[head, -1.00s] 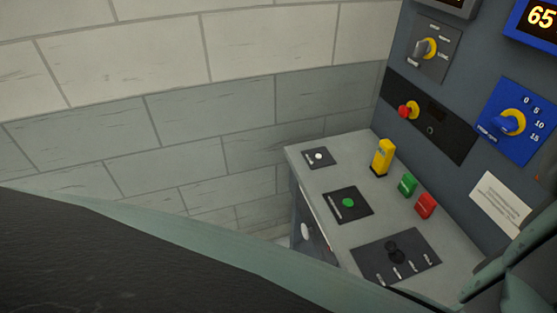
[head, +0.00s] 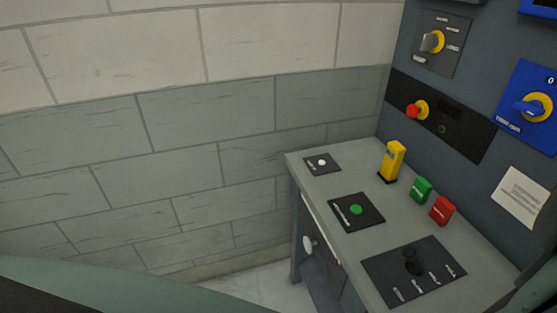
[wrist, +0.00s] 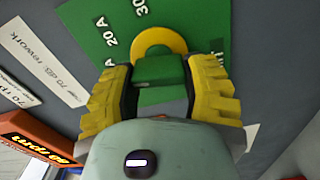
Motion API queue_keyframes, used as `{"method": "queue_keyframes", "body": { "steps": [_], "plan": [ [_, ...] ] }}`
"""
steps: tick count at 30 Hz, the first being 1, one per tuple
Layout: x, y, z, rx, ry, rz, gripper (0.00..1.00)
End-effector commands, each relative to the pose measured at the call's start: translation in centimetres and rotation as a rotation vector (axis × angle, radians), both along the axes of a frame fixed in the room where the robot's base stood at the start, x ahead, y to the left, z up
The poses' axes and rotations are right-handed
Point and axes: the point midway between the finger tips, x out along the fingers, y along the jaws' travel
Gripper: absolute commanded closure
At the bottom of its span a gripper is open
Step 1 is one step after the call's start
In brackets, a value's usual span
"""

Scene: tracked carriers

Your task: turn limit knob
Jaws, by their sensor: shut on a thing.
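In the wrist view, a green knob (wrist: 160,70) with a yellow ring (wrist: 160,40) behind it sits on a green plate (wrist: 85,22) marked 20 A and 30. My gripper (wrist: 160,75) has its two yellow ribbed fingers on either side of this knob and is shut on it. Part of the plate's scale is cut off or hidden by the fingers. The green knob and my gripper do not show in the head view.
In the head view, a grey desk (head: 325,185) holds a yellow lever (head: 391,161), buttons and a black joystick plate (head: 380,275). The upright panel carries a blue knob (head: 529,107), a grey selector (head: 432,42) and a red knob (head: 412,111). An orange sign (wrist: 35,138) is near my gripper.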

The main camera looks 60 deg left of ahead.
Motion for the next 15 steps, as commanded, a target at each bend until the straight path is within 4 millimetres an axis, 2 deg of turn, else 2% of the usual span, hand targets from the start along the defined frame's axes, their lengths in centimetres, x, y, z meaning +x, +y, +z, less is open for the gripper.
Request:
{"method": "queue_keyframes", "body": {
  "steps": [6, 15],
  "plan": [
    [0.02, 0.07, -0.23, -0.098, 0.029, 0.001, 0.88],
    [0.0, 0.02, -0.17, -0.151, 0.045, 0.001, 0.88]
  ]
}}
